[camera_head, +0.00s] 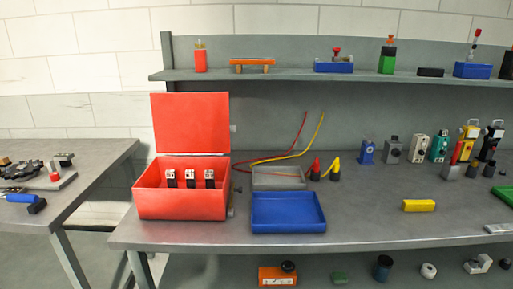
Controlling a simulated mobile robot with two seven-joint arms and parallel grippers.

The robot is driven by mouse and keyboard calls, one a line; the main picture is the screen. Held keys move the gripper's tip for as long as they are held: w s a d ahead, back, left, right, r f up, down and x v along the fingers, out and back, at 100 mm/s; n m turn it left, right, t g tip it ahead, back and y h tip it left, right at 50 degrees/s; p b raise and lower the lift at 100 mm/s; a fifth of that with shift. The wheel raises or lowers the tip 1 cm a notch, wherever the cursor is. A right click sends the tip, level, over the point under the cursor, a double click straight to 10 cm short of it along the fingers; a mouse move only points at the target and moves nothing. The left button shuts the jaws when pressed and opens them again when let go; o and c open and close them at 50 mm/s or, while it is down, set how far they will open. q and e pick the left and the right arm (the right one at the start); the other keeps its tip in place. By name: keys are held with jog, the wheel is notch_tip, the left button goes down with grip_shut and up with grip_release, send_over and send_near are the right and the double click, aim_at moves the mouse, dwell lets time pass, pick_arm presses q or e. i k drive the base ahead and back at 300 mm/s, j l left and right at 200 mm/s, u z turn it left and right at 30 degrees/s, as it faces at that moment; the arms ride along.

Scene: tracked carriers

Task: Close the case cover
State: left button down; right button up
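A red case (182,204) stands near the left end of the grey workbench. Its red cover (190,123) is open and stands upright at the back edge of the case. Three small black and white devices (190,178) stand in a row inside the case. Neither of my grippers shows in the head view.
A blue tray (289,228) and a grey tray (279,185) lie right of the case on the workbench (360,228). Red and yellow probes with cables lie behind. A shelf (290,77) with several items runs above. A second table stands left across a gap.

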aim_at(185, 123)
jog(key=i+j, duration=0.2)
jog(key=j, duration=0.2)
jog(key=i+j, duration=0.15)
jog(key=j, duration=0.25)
jog(key=i+j, duration=0.2)
jog(key=j, duration=0.15)
jog(key=i+j+z, duration=0.1)
jog(key=j+z, duration=0.2)
jog(key=i+j+z, duration=0.1)
jog(key=j+z, duration=0.25)
